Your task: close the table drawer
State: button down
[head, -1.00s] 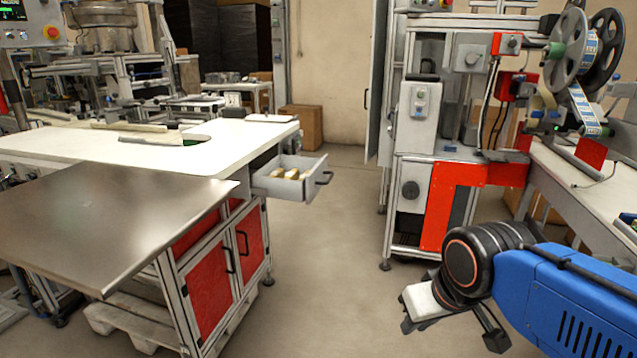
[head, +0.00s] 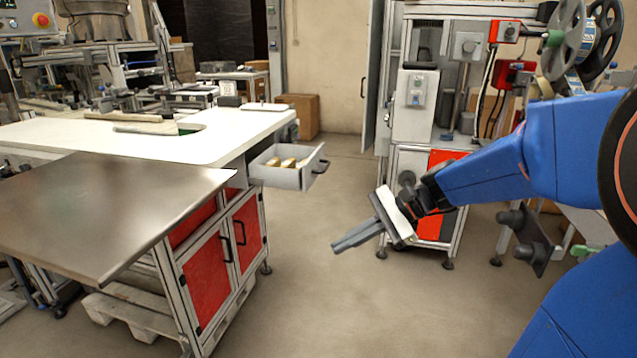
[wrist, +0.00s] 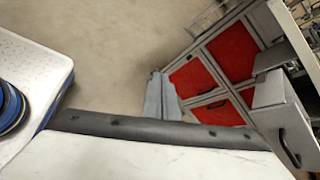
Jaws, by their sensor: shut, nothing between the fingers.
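The table drawer (head: 283,177) is pulled out from under the right end of the white-topped table (head: 150,142). It has grey walls and a dark handle (head: 321,165) on its front, and yellowish items lie inside. In the wrist view the drawer (wrist: 273,100) is at the right edge, with its handle (wrist: 288,146). My gripper (head: 338,247) is shut and empty, in free air to the right of and lower in the picture than the drawer, apart from it. Its fingers point to the lower left in the head view. The gripper fingers (wrist: 161,98) also show in the wrist view.
A metal sheet (head: 110,205) juts out at the table's near side. A machine with reels stands behind my arm. The floor between table and machine is clear.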

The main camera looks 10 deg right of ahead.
jog(key=w+d+r+m+t+y, duration=0.2)
jog(key=w+d+m+t, duration=0.1)
jog(key=w+d+m, duration=0.4)
jog(key=w+d+r+m+t+y, duration=0.25)
jog(key=w+d+t, duration=0.2)
jog(key=w, duration=0.55)
send_near(273, 187)
jog(key=shift+g, duration=0.45)
jog(key=d+r, duration=0.2)
jog(key=s+d+r, duration=0.1)
jog(key=d, duration=0.1)
jog(key=shift+s+r, duration=0.2)
jog(key=shift+r, duration=0.2)
jog(key=x, duration=1.4)
jog(key=shift+a, duration=0.15)
